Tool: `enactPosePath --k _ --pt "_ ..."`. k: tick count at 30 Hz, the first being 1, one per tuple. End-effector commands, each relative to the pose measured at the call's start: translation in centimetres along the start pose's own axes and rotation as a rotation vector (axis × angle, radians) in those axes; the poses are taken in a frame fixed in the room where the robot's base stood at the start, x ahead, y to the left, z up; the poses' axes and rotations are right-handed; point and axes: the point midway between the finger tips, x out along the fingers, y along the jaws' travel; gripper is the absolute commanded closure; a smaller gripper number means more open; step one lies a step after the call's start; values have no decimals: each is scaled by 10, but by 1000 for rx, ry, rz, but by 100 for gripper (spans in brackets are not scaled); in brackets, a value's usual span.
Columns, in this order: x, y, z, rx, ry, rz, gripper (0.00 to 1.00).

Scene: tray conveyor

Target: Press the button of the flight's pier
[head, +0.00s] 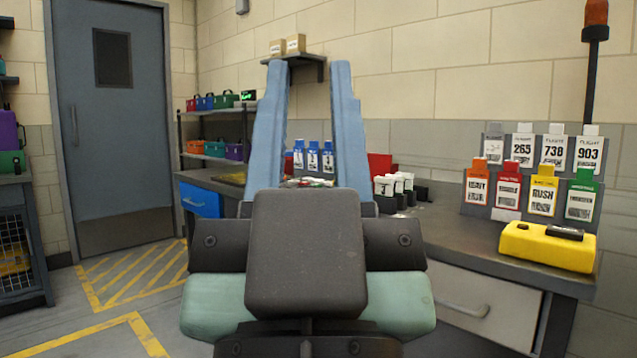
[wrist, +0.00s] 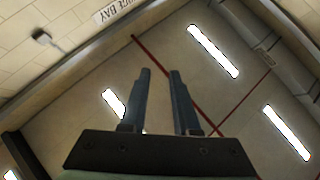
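My gripper (head: 310,66) is raised in front of me in the head view, its two long blue-grey fingers apart with nothing between them. In the wrist view my gripper (wrist: 160,72) points up at the ceiling, also open and empty. No pier button can be made out in either view; my arm hides the middle of the counter. Flight cards stand in a rack at the right, among them 265 (head: 522,147), 738 (head: 553,150) and 903 (head: 588,153). A fourth card at the left of that row is pale and unreadable.
Coloured tags, including a yellow RUSH tag (head: 542,195), hang below the flight cards. A yellow device (head: 547,247) sits on the grey counter (head: 455,232). Blue-topped tags (head: 313,157) and a shelf of coloured cases (head: 215,148) are farther back. Open floor lies left, before a door (head: 112,130).

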Motion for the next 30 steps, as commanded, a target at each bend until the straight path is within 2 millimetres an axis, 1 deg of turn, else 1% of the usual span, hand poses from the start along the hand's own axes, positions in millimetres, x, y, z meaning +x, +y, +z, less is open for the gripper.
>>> enactPosePath --k 1,4,5,30 --pt "0 0 0 0 0 0 81" --pt "0 0 0 0 0 0 99" --pt "0 0 0 0 0 0 100" --pt "0 0 0 0 0 0 100"
